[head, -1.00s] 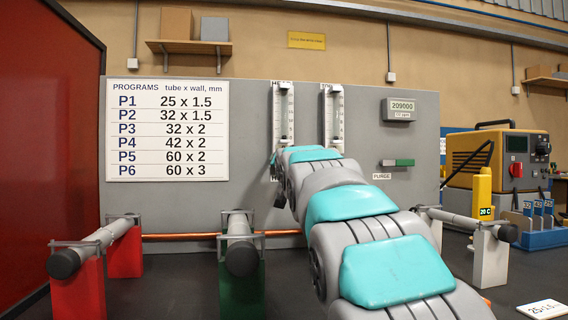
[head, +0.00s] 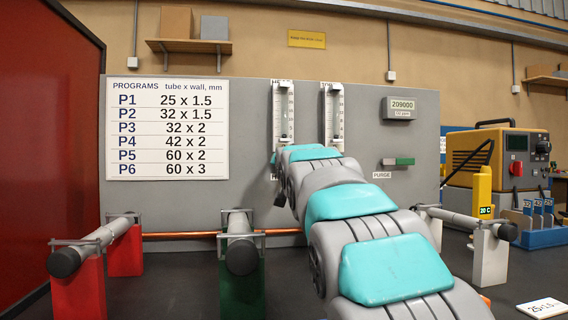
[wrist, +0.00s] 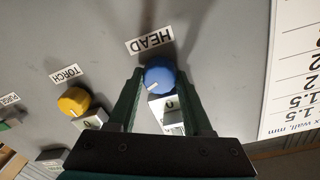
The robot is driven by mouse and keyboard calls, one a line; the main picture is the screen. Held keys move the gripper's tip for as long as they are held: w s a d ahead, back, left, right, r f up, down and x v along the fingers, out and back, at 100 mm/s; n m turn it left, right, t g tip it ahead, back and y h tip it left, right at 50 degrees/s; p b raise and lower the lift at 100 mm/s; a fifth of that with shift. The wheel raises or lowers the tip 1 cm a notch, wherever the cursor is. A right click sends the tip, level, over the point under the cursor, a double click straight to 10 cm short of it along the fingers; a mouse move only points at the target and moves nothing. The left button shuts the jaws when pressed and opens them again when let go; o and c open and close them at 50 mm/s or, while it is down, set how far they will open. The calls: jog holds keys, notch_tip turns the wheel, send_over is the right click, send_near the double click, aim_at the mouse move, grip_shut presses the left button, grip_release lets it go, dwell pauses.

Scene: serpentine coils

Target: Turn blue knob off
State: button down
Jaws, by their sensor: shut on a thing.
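The blue knob (wrist: 161,73) sits on the grey panel beside the label HEAD (wrist: 149,41), which reads upside down in the wrist view. A short white pointer mark shows at the knob's lower left. My gripper (wrist: 160,76) is shut on the blue knob, with one dark green finger on each side of it. A white plate with dark marks lies just below the knob, partly between the fingers. In the head view my arm hides the knob, and its end reaches the panel below the left gauge (head: 283,112).
A yellow knob (wrist: 74,101) labelled TORCH sits left of my gripper in the wrist view. A green PURGE switch (head: 404,162) is on the panel's right. A right gauge (head: 334,112) stands beside the left one. Tubes on red, green and white blocks lie in front of the panel.

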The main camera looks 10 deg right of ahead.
jog(key=shift+n+p, duration=0.45)
jog(key=shift+n, duration=4.35)
jog(key=shift+f, duration=0.1)
jog(key=c, duration=0.6)
grip_release()
jog(key=shift+s, duration=0.15)
